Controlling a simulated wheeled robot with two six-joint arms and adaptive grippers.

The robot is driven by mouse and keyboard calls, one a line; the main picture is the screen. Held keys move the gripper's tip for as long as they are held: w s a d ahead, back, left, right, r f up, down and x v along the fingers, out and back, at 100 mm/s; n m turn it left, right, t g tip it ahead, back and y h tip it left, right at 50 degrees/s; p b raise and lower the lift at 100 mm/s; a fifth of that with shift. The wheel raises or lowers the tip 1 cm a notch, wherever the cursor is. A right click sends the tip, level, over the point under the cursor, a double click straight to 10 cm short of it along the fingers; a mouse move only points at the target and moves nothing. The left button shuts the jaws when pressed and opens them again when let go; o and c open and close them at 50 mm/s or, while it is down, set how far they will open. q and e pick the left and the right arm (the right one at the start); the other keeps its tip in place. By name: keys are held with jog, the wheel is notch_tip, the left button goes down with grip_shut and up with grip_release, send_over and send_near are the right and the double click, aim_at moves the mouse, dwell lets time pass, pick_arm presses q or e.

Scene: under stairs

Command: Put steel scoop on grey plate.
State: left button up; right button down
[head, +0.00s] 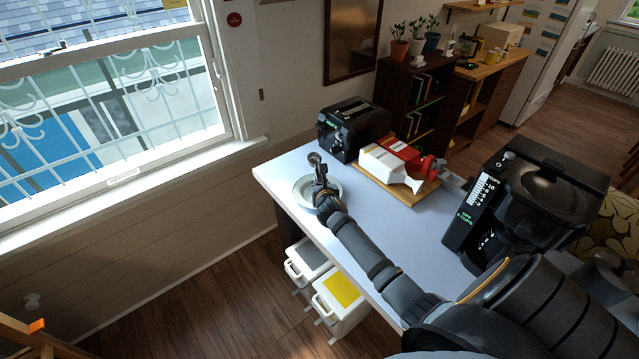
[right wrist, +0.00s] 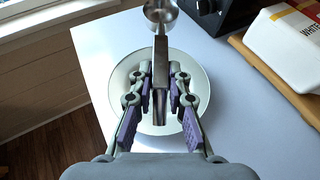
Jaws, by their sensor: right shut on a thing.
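My right gripper (head: 321,190) is shut on the handle of the steel scoop (head: 315,160) at the far left end of the table. In the right wrist view my right gripper (right wrist: 161,82) has its fingers on both sides of the handle of the scoop (right wrist: 160,12), whose round bowl points away at the top. The grey plate (head: 302,195) lies under the gripper; it also shows as a pale round disc in the right wrist view (right wrist: 200,92). The scoop is over the plate, its bowl beyond the far rim. I cannot tell whether they touch. My left gripper is not in view.
The table's middle (head: 375,225) is partly clear.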

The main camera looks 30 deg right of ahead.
notch_tip(320, 180, down, 3)
jog(key=shift+r+b, duration=0.1)
jog(key=shift+b, duration=1.05)
jog(key=shift+s+a+f+b, duration=0.1)
jog(key=shift+f+b, duration=0.2)
jog(key=shift+f, duration=0.05)
jog(key=shift+f+b, duration=0.3)
jog(key=shift+f, duration=0.8)
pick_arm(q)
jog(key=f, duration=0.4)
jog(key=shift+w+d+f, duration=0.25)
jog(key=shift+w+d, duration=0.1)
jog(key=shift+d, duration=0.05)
pick_arm(e)
jog(key=c, duration=0.7)
grip_release()
jog(key=shift+c, duration=0.2)
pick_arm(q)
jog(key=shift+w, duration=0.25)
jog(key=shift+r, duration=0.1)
pick_arm(e)
jog(key=shift+r, duration=0.1)
